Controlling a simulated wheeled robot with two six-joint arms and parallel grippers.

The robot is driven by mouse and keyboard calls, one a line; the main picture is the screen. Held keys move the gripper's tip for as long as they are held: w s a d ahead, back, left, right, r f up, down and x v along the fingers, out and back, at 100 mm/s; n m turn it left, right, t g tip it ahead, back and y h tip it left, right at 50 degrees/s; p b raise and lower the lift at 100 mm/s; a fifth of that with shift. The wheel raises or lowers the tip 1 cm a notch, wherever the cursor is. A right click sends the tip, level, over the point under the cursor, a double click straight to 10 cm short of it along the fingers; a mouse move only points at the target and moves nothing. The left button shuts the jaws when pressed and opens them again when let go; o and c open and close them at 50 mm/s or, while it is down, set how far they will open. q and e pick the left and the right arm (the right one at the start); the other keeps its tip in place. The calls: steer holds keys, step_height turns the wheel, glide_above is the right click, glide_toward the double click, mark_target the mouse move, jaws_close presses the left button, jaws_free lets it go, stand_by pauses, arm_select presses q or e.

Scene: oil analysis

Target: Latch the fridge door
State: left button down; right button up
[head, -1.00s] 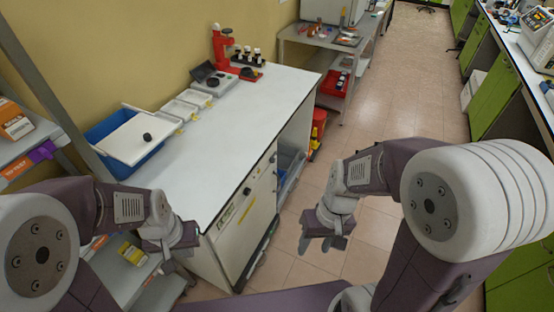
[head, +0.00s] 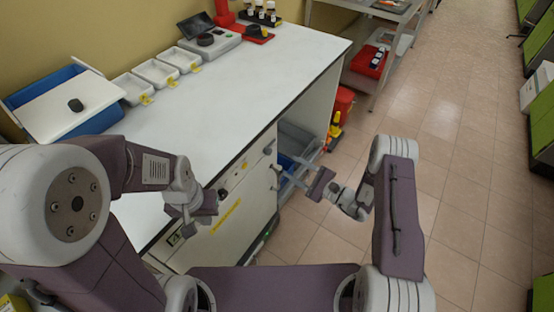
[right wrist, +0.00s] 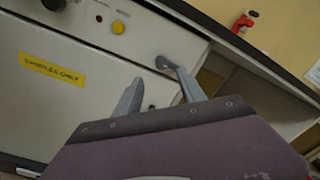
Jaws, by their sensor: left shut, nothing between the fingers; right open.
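The fridge (head: 235,212) is a white unit under the near end of the white counter. Its door carries a yellow "SAMPLES ONLY" label (right wrist: 51,69) in the right wrist view. The door looks about flush with the front; I cannot tell whether the latch is engaged. A small grey latch part (right wrist: 163,63) is by the door's right edge, close to my right fingers and partly overlapped by one. My right gripper (head: 290,172) is open in front of that edge; its two fingers (right wrist: 157,80) point at the door, contact unclear. My left gripper (head: 190,228) is shut and empty near the counter's front edge.
A yellow button (right wrist: 118,27) is on the panel above the door. An open bay with a grey-blue bin (head: 296,142) is right of the fridge. Trays (head: 157,73) and a blue bin (head: 95,122) are on the counter.

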mark_target(271, 153)
steer(key=x, duration=0.9)
steer(key=shift+w+d, duration=0.15)
jaws_close()
